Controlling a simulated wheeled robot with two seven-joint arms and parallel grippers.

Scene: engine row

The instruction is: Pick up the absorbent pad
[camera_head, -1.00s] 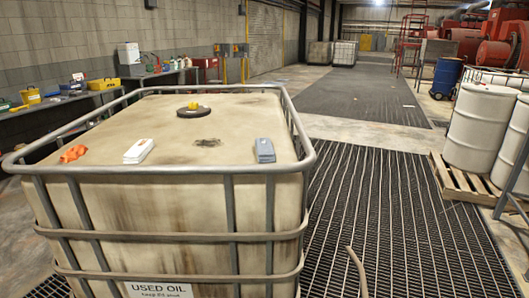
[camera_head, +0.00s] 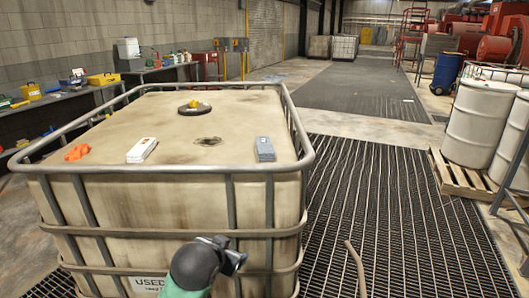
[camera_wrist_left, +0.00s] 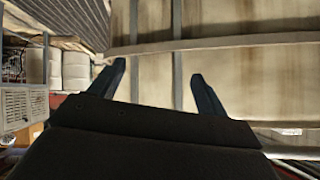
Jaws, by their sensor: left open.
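A grey, flat, stacked pad (camera_head: 265,149), which looks like the absorbent pad, lies on top of the used-oil tote (camera_head: 190,112), near its front right part. My left gripper (camera_head: 236,258) is in front of the tote's front face, below its top rim and lower than the pad. In the left wrist view the gripper (camera_wrist_left: 158,75) has its two fingers wide apart with nothing between them, facing the tote's wall and cage bars. The pad does not show in the left wrist view. My right gripper is not in view.
On the tote top also lie a white box (camera_head: 141,150), an orange crumpled item (camera_head: 77,152) and a dark round cap (camera_head: 194,108). A metal cage rail (camera_head: 228,168) rims the top. White drums (camera_head: 478,123) stand on a pallet at right.

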